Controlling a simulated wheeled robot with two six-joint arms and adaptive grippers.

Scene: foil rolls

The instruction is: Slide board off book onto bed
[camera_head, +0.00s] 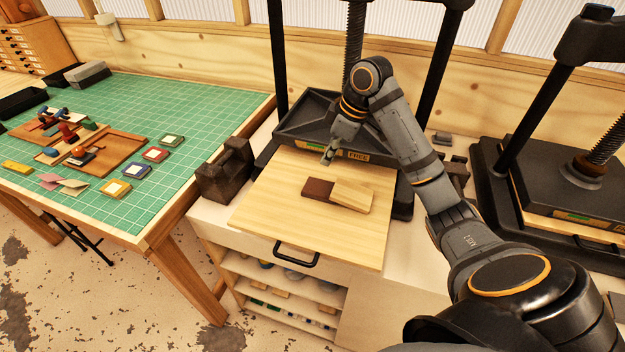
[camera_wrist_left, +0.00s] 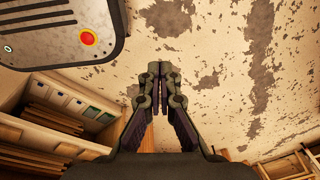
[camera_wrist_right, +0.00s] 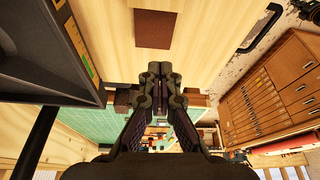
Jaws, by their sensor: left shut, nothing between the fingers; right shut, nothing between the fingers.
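The light wooden board (camera_head: 353,194) lies over the right part of the dark brown book (camera_head: 317,188), whose left part is bare. Both rest on the pale wooden bed (camera_head: 290,225) in front of the press. The book's brown cover also shows in the right wrist view (camera_wrist_right: 153,29). My right gripper (camera_head: 328,159) is shut and empty, behind and above the book, apart from it; it also shows in the right wrist view (camera_wrist_right: 159,70). My left gripper (camera_wrist_left: 158,70) is shut and empty over the floor, outside the head view.
The black press platen (camera_head: 318,122) stands behind the bed, with a black handle (camera_head: 297,254) at the bed's front. A dark metal weight (camera_head: 225,174) stands left of the bed. A green cutting mat (camera_head: 185,100) holds trays and small blocks. A second press (camera_head: 560,170) stands right.

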